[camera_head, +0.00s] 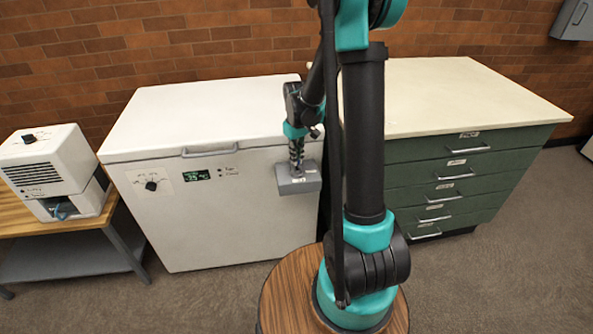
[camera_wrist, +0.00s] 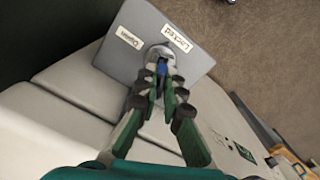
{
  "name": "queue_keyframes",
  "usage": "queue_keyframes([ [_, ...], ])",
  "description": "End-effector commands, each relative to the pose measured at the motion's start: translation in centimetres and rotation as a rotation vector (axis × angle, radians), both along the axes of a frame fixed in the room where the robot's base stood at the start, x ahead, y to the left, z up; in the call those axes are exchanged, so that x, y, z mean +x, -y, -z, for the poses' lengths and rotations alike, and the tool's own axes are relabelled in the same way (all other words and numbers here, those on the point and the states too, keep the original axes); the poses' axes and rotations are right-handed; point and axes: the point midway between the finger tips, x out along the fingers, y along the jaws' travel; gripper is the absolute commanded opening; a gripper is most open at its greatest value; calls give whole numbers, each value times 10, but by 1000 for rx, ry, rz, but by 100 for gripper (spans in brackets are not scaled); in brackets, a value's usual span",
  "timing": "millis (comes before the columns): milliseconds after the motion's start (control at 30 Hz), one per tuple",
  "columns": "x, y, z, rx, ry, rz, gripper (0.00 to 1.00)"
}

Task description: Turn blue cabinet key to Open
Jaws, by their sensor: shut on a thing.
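A grey key box (camera_head: 298,181) sits at the upper right of the white chest freezer's front. In the wrist view its face is a grey plate (camera_wrist: 185,25) with a white "Locked" label (camera_wrist: 176,39) above right of the keyhole and a white "Open" label (camera_wrist: 129,38) to the left. A small blue key (camera_wrist: 162,68) shows between my fingertips at the keyhole. My gripper (camera_wrist: 160,76) is shut on the key; the fingers hide much of it, so I cannot tell which label it points to. In the head view my gripper (camera_head: 297,166) reaches down to the box.
The white chest freezer (camera_head: 215,230) has a dial, a display and a lid handle. A green drawer cabinet (camera_head: 460,180) stands right. A small white machine (camera_head: 45,160) sits on a wooden bench at left. A brick wall runs behind; carpet is clear in front.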

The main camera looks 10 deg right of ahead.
Motion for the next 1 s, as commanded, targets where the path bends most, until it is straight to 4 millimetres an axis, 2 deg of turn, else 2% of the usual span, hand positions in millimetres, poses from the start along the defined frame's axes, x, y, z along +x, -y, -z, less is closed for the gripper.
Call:
queue_keyframes([
  [200,0,0,0,0,0,-156,0],
  [567,0,0,0,0,0,-211,0],
  [1000,0,0,0,0,0,-718,0],
])
